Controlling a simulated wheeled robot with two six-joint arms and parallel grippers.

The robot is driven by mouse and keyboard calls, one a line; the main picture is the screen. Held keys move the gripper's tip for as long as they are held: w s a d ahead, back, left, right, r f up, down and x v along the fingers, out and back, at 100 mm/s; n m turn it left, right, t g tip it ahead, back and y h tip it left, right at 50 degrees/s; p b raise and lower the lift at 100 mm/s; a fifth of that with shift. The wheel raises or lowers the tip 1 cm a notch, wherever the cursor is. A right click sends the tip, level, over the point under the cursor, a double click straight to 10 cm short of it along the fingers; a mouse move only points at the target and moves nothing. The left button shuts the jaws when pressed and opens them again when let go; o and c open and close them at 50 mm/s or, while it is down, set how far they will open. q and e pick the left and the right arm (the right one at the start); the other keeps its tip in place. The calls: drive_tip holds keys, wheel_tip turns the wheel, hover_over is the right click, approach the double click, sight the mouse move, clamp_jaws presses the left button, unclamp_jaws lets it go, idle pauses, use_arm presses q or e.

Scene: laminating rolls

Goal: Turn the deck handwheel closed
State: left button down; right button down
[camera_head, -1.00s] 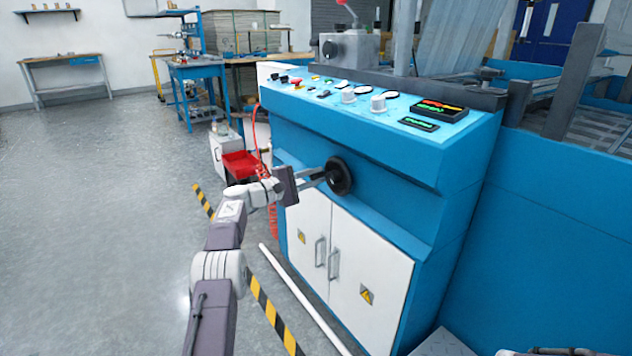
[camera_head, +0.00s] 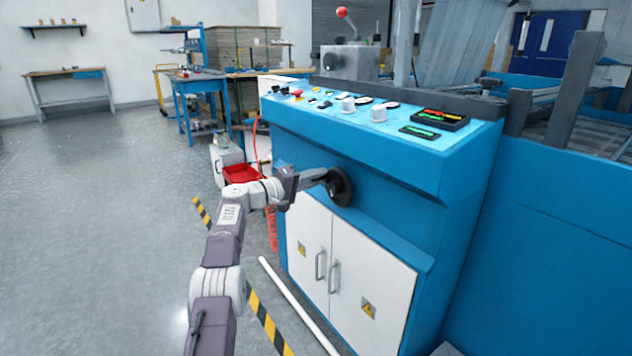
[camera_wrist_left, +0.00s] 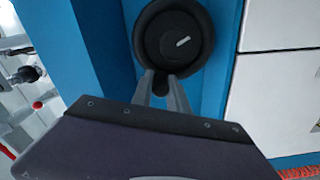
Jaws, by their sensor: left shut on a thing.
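The deck handwheel (camera_head: 340,187) is a black round wheel on the blue front face of the machine, above the white cabinet doors. In the left wrist view the handwheel (camera_wrist_left: 176,38) shows face-on with a pale mark on its hub pointing up and to the right. My left gripper (camera_head: 322,178) reaches it from the left. In the left wrist view the left gripper (camera_wrist_left: 162,85) is shut on a small black knob (camera_wrist_left: 161,82) at the wheel's lower rim. My right gripper is not in view.
The blue machine (camera_head: 385,160) has a sloped control panel (camera_head: 370,112) with knobs and buttons above the wheel. White cabinet doors (camera_head: 345,265) with handles lie below. A white pipe (camera_head: 295,303) and striped floor tape (camera_head: 268,318) lie in front. The floor at left is clear.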

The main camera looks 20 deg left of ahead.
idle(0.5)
use_arm(q)
drive_tip(key=c, duration=1.3)
unclamp_jaws()
drive_tip(key=shift+s+a+f+b, duration=0.1)
drive_tip(key=shift+s+b, duration=0.05)
drive_tip(key=shift+b, duration=0.2)
drive_tip(key=b+v, duration=0.2)
drive_tip(key=v, duration=0.6)
drive_tip(key=shift+s+a+b, duration=0.2)
drive_tip(key=shift+s+b, duration=0.15)
drive_tip(key=shift+b, duration=0.05)
